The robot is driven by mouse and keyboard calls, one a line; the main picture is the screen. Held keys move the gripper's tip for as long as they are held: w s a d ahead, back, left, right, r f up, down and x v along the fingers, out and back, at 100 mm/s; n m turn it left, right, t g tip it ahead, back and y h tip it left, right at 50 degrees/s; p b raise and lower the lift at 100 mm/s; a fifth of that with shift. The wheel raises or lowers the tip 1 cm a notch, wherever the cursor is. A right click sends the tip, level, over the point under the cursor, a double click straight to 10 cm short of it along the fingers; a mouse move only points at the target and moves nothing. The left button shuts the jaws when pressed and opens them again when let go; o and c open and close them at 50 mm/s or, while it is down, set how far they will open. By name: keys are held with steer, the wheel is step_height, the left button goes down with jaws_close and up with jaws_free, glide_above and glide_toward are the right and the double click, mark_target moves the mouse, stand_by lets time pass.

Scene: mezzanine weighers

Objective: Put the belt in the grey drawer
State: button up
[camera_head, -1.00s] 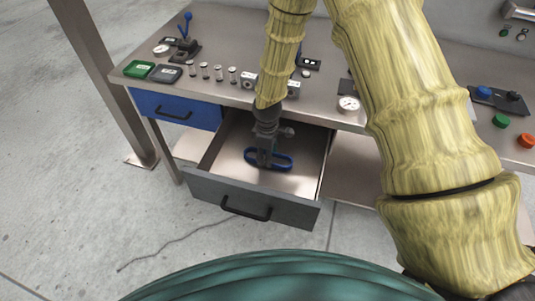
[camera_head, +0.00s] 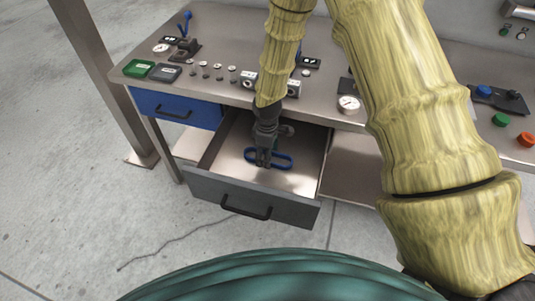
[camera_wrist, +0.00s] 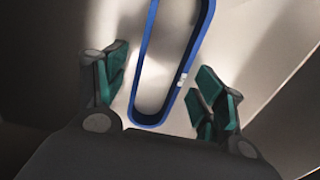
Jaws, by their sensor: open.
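The belt is a blue closed loop (camera_head: 284,162) lying on the floor of the grey drawer (camera_head: 255,203), which is pulled out under the bench. It also shows in the wrist view as a long blue loop (camera_wrist: 146,60) on the pale drawer floor. My gripper (camera_head: 265,162) is inside the drawer, just above the belt and hiding part of it in the head view. In the wrist view my gripper (camera_wrist: 158,88) is open, its green-padded fingers apart on either side of the belt's near end, with visible gaps to it.
A shut blue drawer (camera_head: 176,109) is left of the open drawer. The bench top (camera_head: 225,93) above holds green (camera_head: 138,68) and dark trays (camera_head: 165,73), several small weights and a round gauge (camera_head: 348,104). A bench post (camera_head: 112,90) stands at left.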

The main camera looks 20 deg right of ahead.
step_height(320, 180, up, 12)
steer(key=b, duration=0.1)
steer(key=shift+f, duration=0.15)
stand_by(0.4)
steer(key=shift+c, duration=0.4)
stand_by(0.8)
